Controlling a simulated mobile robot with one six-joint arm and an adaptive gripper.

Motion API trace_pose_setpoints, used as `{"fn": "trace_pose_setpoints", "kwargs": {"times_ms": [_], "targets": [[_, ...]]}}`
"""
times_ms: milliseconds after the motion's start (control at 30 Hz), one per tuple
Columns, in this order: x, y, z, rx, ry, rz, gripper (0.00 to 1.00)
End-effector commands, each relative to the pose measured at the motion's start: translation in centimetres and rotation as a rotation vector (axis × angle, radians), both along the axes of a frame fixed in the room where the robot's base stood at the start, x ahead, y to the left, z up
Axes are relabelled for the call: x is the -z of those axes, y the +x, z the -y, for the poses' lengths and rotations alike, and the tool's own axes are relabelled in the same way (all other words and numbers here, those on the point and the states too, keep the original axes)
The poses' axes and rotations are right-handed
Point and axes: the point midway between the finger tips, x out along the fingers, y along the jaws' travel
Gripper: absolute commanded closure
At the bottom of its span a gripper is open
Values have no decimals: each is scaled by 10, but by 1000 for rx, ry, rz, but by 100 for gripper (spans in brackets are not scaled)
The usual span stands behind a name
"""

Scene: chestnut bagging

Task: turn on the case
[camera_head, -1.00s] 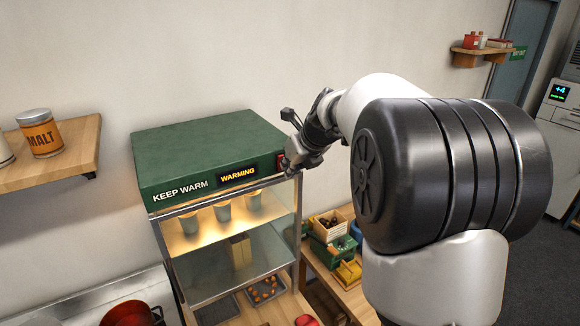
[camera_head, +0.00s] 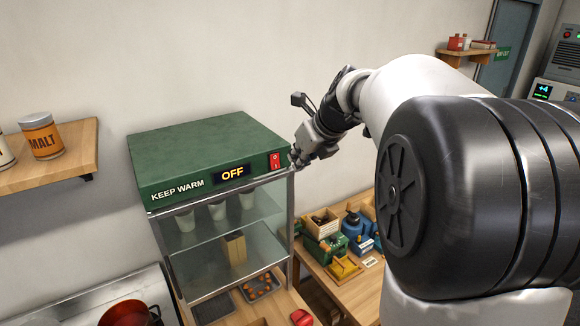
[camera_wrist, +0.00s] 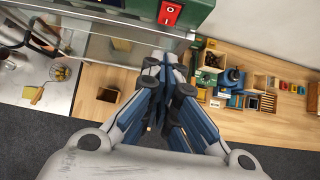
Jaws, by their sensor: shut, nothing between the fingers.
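The green-topped warming case (camera_head: 210,150) stands against the wall in the head view, labelled KEEP WARM. Its display (camera_head: 233,173) reads OFF and its inside is unlit. The red rocker switch (camera_head: 275,161) is at the right end of the front panel, and it also shows at the top of the wrist view (camera_wrist: 170,12). My gripper (camera_head: 296,163) is just right of the switch, apart from it and empty. In the wrist view the closed fingers (camera_wrist: 166,62) point toward the case, below the switch.
Pale cups (camera_head: 217,210) stand on the case's upper glass shelf, with a tray of chestnuts (camera_head: 260,286) below. A wall shelf with a malt tin (camera_head: 41,136) is at left. A red pot (camera_head: 130,314) is at lower left. Boxes and tools crowd the wooden bench (camera_head: 355,290) at right.

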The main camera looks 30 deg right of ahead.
Motion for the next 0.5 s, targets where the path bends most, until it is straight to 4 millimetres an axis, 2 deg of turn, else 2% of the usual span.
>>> {"fn": "trace_pose_setpoints", "kwargs": {"times_ms": [33,200,500], "targets": [[-8,-6,1,2,-2,3,100],[-24,-19,2,1,1,1,100],[-29,-23,2,1,1,-1,100]]}}
